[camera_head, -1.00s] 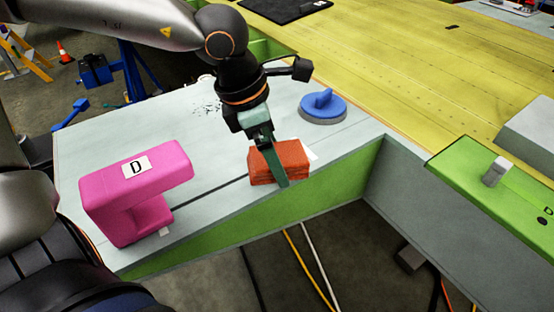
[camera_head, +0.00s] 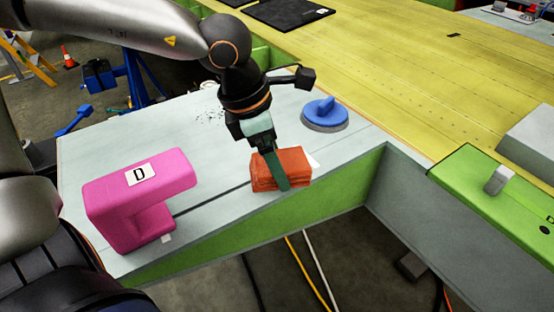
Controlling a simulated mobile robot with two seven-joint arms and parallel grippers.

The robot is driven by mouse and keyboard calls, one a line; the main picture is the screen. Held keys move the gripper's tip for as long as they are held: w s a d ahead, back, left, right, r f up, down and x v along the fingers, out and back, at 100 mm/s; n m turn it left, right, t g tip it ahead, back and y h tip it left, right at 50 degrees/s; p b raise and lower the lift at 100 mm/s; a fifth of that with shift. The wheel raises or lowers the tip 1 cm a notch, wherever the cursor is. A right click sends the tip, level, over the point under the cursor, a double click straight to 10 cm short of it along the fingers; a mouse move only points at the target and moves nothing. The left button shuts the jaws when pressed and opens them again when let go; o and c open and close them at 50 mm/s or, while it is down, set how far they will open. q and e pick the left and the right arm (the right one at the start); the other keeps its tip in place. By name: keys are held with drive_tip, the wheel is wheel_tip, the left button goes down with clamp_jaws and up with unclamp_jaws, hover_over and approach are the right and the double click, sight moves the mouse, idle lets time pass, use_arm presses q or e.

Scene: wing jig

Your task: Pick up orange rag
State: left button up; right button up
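The orange rag (camera_head: 298,163) is a folded, block-shaped stack on the pale grey surface, close to its front edge. My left gripper (camera_head: 274,170) reaches down to it from above, pointing downward. One green-grey finger lies across the rag's near side and hides part of it. The other finger is not clearly visible, so I cannot tell how wide the gripper is or whether it grips the rag. The rag appears to rest on the surface. My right gripper is not in view.
A pink C-shaped block (camera_head: 140,205) marked D stands left of the rag. A blue-handled round tool (camera_head: 324,113) sits behind it to the right. The yellow panel (camera_head: 420,75) lies beyond. The surface drops off at the green front side (camera_head: 290,222).

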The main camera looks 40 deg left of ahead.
use_arm(q)
drive_tip(key=shift+r+p, duration=0.45)
drive_tip(key=shift+r, duration=0.1)
wheel_tip(320, 180, up, 27)
drive_tip(key=p, duration=0.1)
drive_tip(key=shift+r+p, duration=0.2)
drive_tip(key=shift+p, duration=0.2)
drive_tip(key=o, duration=0.9)
drive_tip(key=c, duration=0.6)
